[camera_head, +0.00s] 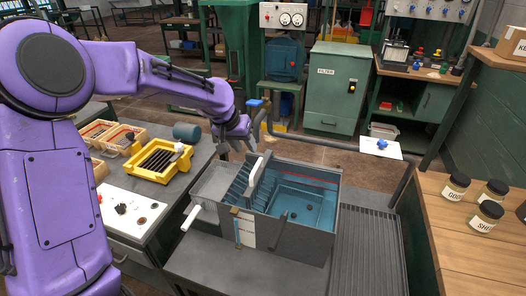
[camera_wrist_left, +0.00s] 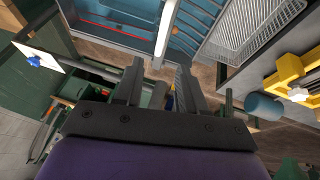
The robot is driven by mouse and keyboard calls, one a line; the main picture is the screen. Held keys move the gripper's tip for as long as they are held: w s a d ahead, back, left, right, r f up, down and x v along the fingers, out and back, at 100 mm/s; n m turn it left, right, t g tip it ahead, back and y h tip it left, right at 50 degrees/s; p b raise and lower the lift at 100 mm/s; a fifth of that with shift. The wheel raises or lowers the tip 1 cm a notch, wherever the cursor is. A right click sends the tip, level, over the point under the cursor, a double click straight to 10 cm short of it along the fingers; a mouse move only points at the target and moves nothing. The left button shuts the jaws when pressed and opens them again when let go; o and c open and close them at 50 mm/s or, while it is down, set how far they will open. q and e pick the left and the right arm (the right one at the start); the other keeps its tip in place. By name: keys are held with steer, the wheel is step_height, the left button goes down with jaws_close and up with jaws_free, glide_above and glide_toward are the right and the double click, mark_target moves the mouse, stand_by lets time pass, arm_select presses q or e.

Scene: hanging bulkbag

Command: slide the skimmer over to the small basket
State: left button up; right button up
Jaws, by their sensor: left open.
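A tank (camera_head: 315,230) with a blue interior stands in the middle of the head view. A pale upright piece (camera_head: 256,172), which looks like the skimmer, stands across it between ribbed plates and the open blue part. A shallow mesh tray at the tank's left end (camera_head: 213,184) looks like the small basket; its mesh also shows in the left wrist view (camera_wrist_left: 250,32). My left gripper (camera_head: 238,149) is above the tank's far edge, just behind the pale piece, with its fingers pointing down. In the left wrist view its fingers (camera_wrist_left: 160,85) are apart with nothing clearly between them. My right gripper is not seen.
A yellow crate (camera_head: 159,160) and a dark teal cylinder (camera_head: 187,132) are on the left bench. A grey pipe (camera_head: 318,143) runs behind the tank. A ribbed drainboard (camera_head: 366,250) lies to its right. Several labelled jars stand on the wooden bench (camera_head: 455,235).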

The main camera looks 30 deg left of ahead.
mark_target(256, 165)
arm_select(q)
steer(key=p+x, duration=0.1)
steer(key=x, duration=0.8)
steer(key=shift+f, duration=0.45)
steer(key=shift+s+r, duration=0.1)
steer(key=shift+s, duration=0.15)
steer(key=shift+c, duration=0.3)
steer(key=shift+w, duration=0.1)
jaws_close()
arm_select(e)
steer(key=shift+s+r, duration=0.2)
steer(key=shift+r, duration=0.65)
